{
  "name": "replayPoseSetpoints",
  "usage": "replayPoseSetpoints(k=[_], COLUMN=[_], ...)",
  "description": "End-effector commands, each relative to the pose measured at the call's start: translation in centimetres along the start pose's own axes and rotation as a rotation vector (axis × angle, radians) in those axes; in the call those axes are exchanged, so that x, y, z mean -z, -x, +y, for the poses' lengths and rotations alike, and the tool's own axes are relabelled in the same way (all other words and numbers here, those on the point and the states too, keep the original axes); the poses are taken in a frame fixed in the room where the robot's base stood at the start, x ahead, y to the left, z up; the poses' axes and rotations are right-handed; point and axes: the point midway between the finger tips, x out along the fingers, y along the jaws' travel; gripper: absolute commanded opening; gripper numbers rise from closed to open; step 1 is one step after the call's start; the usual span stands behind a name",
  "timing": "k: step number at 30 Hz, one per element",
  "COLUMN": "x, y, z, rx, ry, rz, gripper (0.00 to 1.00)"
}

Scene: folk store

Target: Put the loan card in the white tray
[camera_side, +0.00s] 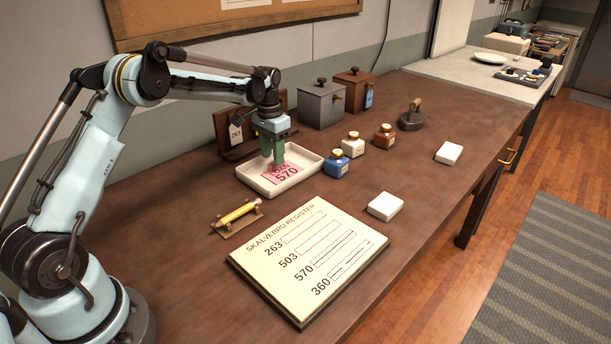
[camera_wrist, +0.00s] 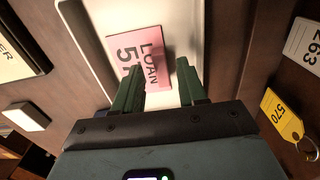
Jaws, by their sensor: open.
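The pink loan card (camera_side: 281,173), marked 570, lies in the white tray (camera_side: 249,183). In the wrist view the loan card (camera_wrist: 140,52) shows on the floor of the white tray (camera_wrist: 186,20), with part of it behind a green finger. My gripper (camera_side: 273,160) is over the tray, just above the card. In the wrist view my gripper (camera_wrist: 157,82) has its two green fingers apart with nothing held between them. Whether a fingertip touches the card cannot be told.
A register board (camera_side: 308,258) lies in front of the tray. A yellow 570 tag (camera_wrist: 282,116) hangs near the tray.

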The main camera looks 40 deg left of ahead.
Motion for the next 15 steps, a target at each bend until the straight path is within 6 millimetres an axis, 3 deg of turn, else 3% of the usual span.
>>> replayPoseSetpoints(k=[9, 15], x=[0.0, 0.0], y=[6.6, 9.0], z=[0.0, 0.0], rx=[0.000, 0.000], ry=[0.000, 0.000], rz=[0.000, 0.000], gripper=[0.41, 0.41])
